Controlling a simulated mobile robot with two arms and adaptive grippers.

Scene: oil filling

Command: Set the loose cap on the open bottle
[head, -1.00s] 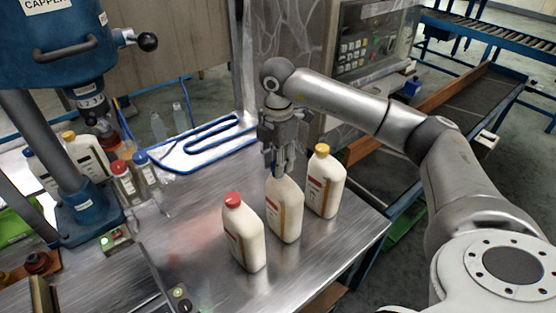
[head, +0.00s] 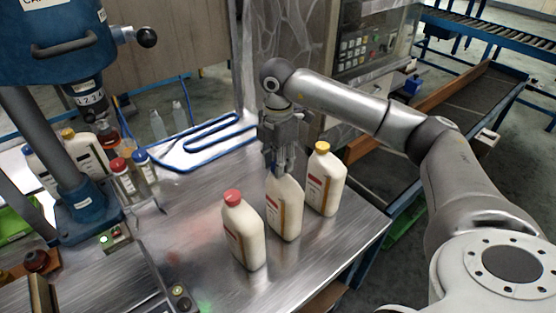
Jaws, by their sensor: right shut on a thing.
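Three cream bottles stand upright on the metal table. The middle bottle (head: 285,212) is under my right gripper (head: 281,170), whose fingers point down at its neck. The gripper is shut, and its fingers hide the bottle's mouth and whatever they hold, so I cannot make out the cap. The left bottle (head: 244,232) wears a red cap (head: 232,197). The right bottle (head: 325,182) wears a yellow cap (head: 323,147). My left gripper is not in view.
The blue capper machine (head: 60,45) with its column (head: 50,150) stands at the left. Small bottles (head: 122,178) and a yellow-capped bottle (head: 88,155) stand behind the column. A blue-edged tray (head: 200,145) lies at the back. The table's front right (head: 320,245) is clear.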

